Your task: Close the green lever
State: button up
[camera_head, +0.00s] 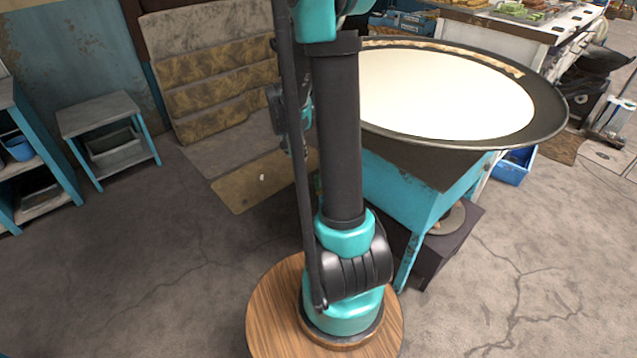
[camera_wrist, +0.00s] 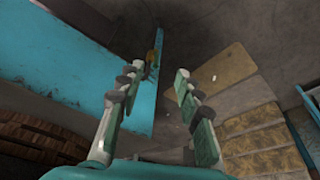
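My gripper (camera_wrist: 158,76) is open and empty in the wrist view, its two padded fingers spread apart. A small yellowish fitting (camera_wrist: 152,57) sits at the edge of the blue stand, beyond the fingertips and near the left one. I cannot make out a clear lever shape on it. In the head view a small green piece (camera_head: 318,184) shows beside my arm, low by the stand; I cannot tell whether it is the green lever. My arm hides much of that area and most of the gripper there.
A wide pan of milk (camera_head: 445,92) rests on the blue stand (camera_head: 395,190), to the right of my arm. A tan mat (camera_head: 245,190) lies on the floor. A small table (camera_head: 98,112) stands at the left, and cushioned panels (camera_head: 205,80) lean behind. Floor at the left is clear.

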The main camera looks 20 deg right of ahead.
jog(key=w+d+f+m+g+h, duration=0.1)
jog(key=w+d+f+m, duration=0.3)
jog(key=w+f, duration=0.4)
jog(key=w+d+f+m+g+h, duration=0.1)
jog(key=w+d+f+m, duration=0.3)
jog(key=w+f, duration=0.35)
jog(key=x, duration=1.7)
jog(key=shift+d+f, duration=0.2)
jog(key=shift+f, duration=0.1)
jog(key=shift+c, duration=0.3)
grip_shut()
